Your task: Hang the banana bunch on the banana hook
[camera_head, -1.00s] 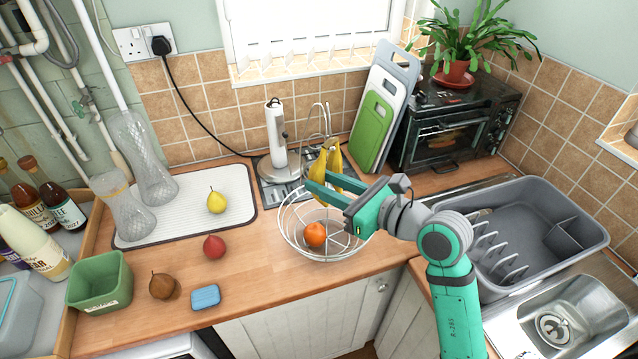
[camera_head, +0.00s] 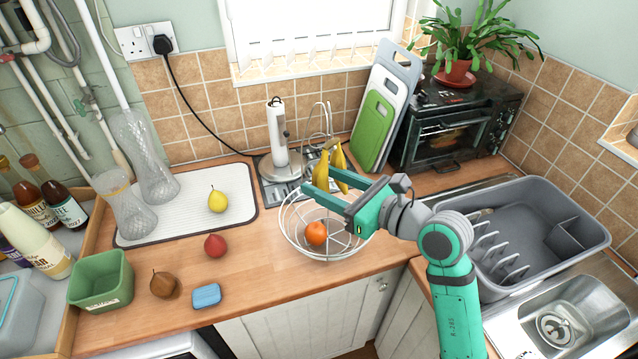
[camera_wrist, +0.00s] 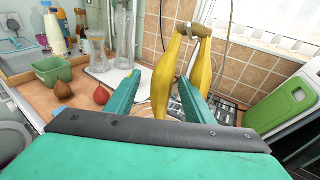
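The yellow banana bunch (camera_head: 321,172) is upright, stem end up, above the back of the wire fruit basket. The thin wire banana hook (camera_head: 326,104) rises from the basket's back and curves over near the top of the bunch. Whether the stem rests on the hook is too small to tell. In the wrist view the bunch (camera_wrist: 164,78) shows two bananas joined at a tan-grey stem end. My gripper (camera_head: 320,181) is at the bunch's lower part. Its fingers (camera_wrist: 157,80) are apart, on either side of the left banana, with a gap beside the left finger.
The wire basket (camera_head: 292,238) holds an orange (camera_head: 316,233). A paper towel holder (camera_head: 277,135) stands behind left, chopping boards (camera_head: 376,125) and a toaster oven (camera_head: 450,130) behind right. A grey dish rack (camera_head: 590,235) is right.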

